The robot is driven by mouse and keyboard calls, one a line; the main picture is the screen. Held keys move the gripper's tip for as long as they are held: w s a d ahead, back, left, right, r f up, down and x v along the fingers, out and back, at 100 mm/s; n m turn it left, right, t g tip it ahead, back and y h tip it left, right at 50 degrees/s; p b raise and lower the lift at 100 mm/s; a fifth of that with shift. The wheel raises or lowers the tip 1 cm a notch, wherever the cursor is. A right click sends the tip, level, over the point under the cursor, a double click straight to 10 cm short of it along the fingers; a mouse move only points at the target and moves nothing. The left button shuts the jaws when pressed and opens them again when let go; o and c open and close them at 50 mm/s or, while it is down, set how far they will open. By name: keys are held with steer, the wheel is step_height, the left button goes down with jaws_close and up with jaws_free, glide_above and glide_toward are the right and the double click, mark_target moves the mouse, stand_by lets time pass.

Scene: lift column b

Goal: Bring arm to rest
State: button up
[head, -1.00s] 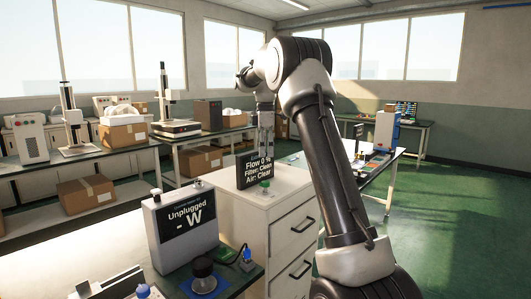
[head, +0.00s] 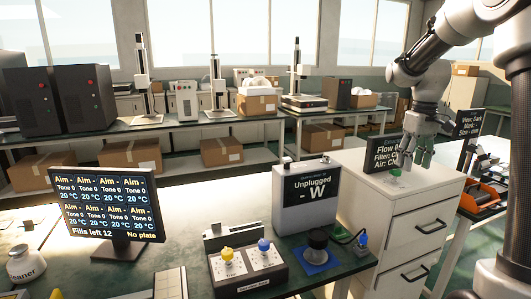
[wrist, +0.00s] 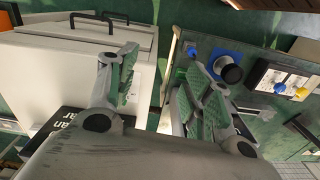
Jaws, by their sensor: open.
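My gripper (head: 418,152) is at the right of the head view, hanging from my arm with its fingers pointing down. It is above the white drawer cabinet (head: 385,215), close to the black flow display (head: 387,153). The wrist view shows its two green-padded fingers (wrist: 160,92) spread wide apart with nothing between them. The same white cabinet (wrist: 50,85) lies at the left of the wrist view. Whether the fingers touch anything cannot be told.
The grey "Unplugged" unit (head: 305,200), a two-knob box (head: 248,266) and a monitor (head: 105,205) stand on the near bench. An orange tray (head: 483,197) sits on the bench at far right. Green floor shows beyond the cabinet.

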steer(key=s+a+r+m+t, duration=0.1)
steer(key=s+a+t, duration=0.1)
steer(key=s, duration=1.2)
steer(key=s+a+r+m+t, duration=0.1)
steer(key=s+a, duration=0.3)
steer(key=s, duration=0.9)
steer(key=shift+s+a+r+m+t, duration=0.3)
steer(key=shift+s+t, duration=0.1)
steer(key=shift+t, duration=0.2)
